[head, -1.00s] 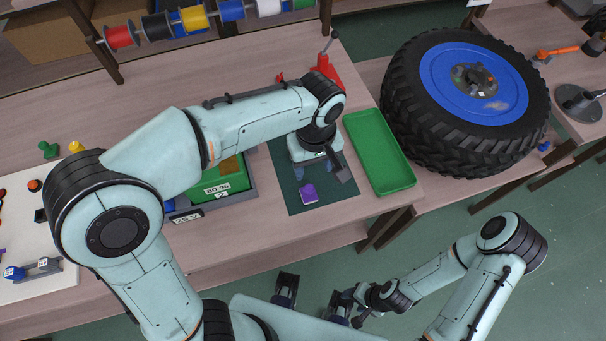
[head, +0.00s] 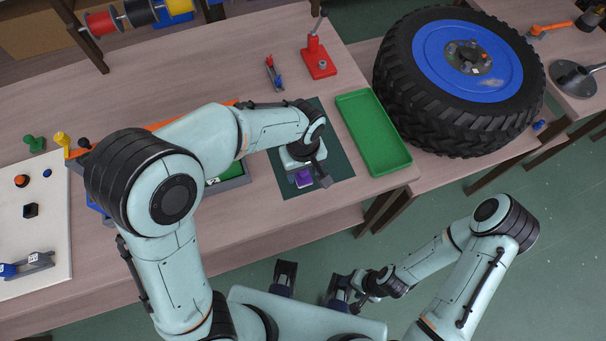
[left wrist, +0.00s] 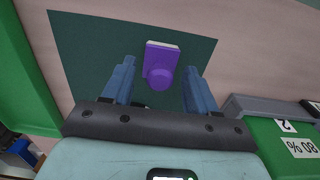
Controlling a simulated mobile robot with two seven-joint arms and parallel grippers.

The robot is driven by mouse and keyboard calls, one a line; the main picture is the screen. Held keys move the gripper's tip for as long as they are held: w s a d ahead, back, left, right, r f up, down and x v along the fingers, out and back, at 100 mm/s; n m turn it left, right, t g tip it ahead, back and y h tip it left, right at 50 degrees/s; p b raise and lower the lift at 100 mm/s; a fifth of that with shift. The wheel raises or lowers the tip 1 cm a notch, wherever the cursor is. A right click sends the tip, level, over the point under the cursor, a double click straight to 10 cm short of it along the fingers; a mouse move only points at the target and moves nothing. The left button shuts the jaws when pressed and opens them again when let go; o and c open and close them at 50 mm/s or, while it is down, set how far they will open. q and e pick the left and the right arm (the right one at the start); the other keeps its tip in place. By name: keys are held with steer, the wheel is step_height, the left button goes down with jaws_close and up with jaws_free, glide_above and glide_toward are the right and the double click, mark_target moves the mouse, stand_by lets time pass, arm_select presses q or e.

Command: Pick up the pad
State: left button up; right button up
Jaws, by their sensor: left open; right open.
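The pad (head: 303,179) is a small purple block with a round knob on a pale base. It lies on a dark green mat (head: 334,170) on the table. In the left wrist view the pad (left wrist: 161,62) shows between the two blue-grey fingers, toward their tips. My left gripper (left wrist: 160,78) is open and points down over the mat. In the head view my left gripper (head: 302,172) partly covers the pad. I see no contact between fingers and pad. My right gripper (head: 344,291) is open, low in front of the table, away from the pad.
An empty green tray (head: 373,133) lies right of the mat. A bin with a green label panel (left wrist: 285,140) stands close on the other side. A red stand (head: 319,60) is behind the mat. A large wheel (head: 455,80) is at the right.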

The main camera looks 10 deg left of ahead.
arm_select(q)
steer(key=shift+f, duration=0.35)
steer(key=c, duration=0.9)
steer(key=shift+r, duration=0.1)
step_height(320, 180, up, 20)
steer(key=p, duration=0.3)
arm_select(e)
steer(key=r, duration=0.1)
steer(key=w+r, duration=0.1)
steer(key=r, duration=0.1)
steer(key=shift+w+r, duration=0.2)
steer(key=shift+r, duration=0.05)
